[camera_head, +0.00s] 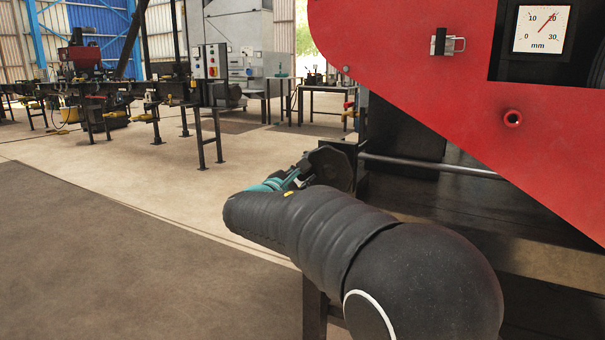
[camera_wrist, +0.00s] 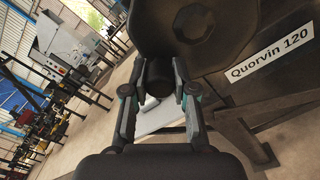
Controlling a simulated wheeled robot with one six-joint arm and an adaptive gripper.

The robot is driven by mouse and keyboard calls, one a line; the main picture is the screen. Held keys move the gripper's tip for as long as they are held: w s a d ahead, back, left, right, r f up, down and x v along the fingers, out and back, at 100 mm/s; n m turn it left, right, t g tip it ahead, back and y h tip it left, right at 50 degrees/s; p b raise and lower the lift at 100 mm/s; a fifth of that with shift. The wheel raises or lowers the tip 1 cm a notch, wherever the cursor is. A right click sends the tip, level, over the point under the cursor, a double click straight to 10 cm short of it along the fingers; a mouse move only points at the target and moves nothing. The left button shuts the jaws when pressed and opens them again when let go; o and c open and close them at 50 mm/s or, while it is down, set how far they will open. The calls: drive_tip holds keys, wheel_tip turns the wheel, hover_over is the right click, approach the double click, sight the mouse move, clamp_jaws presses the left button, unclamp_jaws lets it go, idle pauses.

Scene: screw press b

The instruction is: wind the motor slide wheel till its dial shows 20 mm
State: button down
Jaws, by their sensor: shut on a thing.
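The motor slide wheel (camera_head: 332,168) is a dark disc at the side of the machine, partly hidden by my arm in the head view. In the wrist view the wheel (camera_wrist: 208,32) fills the top middle. Its dark handle (camera_wrist: 158,76) sits between the two fingers of my gripper (camera_wrist: 160,88), which is shut on it. My gripper (camera_head: 300,174) also shows in the head view, its teal parts against the wheel. The white dial (camera_head: 541,30), marked 0 to 30 mm, is at the top right. Its thin red needle points up and right, near the 20; the exact reading is too small to tell.
A red sloping guard (camera_head: 430,90) with a latch (camera_head: 446,43) covers the machine's upper right. A metal rod (camera_head: 430,165) runs right from beside the wheel. A "Quorvin 120" label (camera_wrist: 271,51) is right of the wheel. Open floor (camera_head: 130,180) lies to the left.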

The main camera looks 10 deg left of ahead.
idle(0.3)
drive_tip(key=c, duration=0.9)
unclamp_jaws()
drive_tip(key=v, duration=1.2)
